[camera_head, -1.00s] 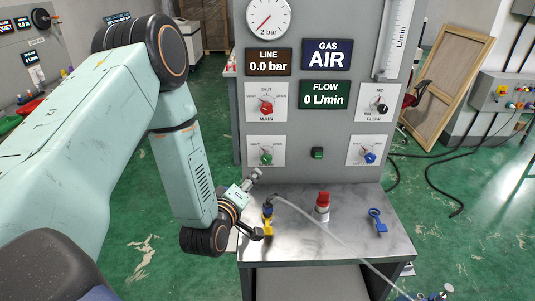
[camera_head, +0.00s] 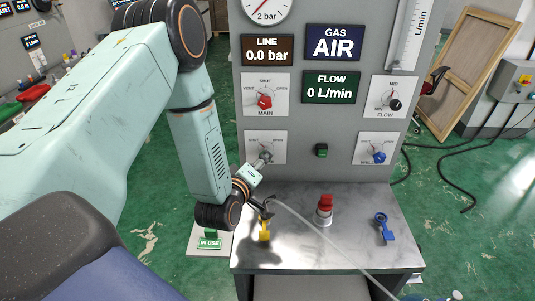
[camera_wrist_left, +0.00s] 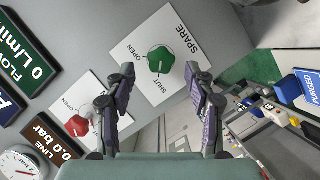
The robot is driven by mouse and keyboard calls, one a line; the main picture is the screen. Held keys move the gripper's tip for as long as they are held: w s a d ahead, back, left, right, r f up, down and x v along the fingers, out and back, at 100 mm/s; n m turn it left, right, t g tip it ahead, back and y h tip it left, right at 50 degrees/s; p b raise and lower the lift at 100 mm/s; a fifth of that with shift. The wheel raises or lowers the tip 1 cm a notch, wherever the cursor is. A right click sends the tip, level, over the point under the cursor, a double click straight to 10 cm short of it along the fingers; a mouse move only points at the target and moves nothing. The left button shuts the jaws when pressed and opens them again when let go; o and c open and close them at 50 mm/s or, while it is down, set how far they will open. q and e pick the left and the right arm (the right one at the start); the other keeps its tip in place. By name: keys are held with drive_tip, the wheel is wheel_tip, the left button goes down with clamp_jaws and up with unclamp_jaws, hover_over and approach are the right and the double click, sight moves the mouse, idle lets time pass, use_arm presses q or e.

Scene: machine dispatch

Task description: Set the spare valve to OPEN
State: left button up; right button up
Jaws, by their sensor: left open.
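The spare valve is a green knob (camera_wrist_left: 161,60) on a white plate marked SPARE, SHUT and OPEN in the left wrist view. Its exact pointer direction is hard to read. In the head view its plate (camera_head: 251,148) is at the lower left of the grey panel, with the knob mostly hidden behind my gripper. My left gripper (camera_wrist_left: 160,74) is open, its fingers on either side of the knob in the picture. It shows in the head view (camera_head: 265,160) in front of the plate; contact cannot be told. My right gripper is not in view.
The red MAIN knob (camera_head: 264,101) is just above. A clear hose (camera_head: 325,237) crosses the shelf.

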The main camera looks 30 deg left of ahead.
use_arm(q)
drive_tip(key=x, duration=0.5)
drive_tip(key=shift+w+f, duration=0.2)
drive_tip(key=shift+w, duration=0.05)
drive_tip(key=shift+s+a+r, duration=0.2)
drive_tip(key=shift+s+r, duration=0.05)
drive_tip(key=shift+s, duration=0.2)
drive_tip(key=shift+c, duration=0.5)
drive_tip(key=shift+w+d+f, duration=0.15)
drive_tip(key=shift+w+f, duration=0.05)
drive_tip(key=shift+w, duration=0.25)
drive_tip(key=c, duration=0.6)
drive_tip(key=shift+s, duration=0.1)
clamp_jaws()
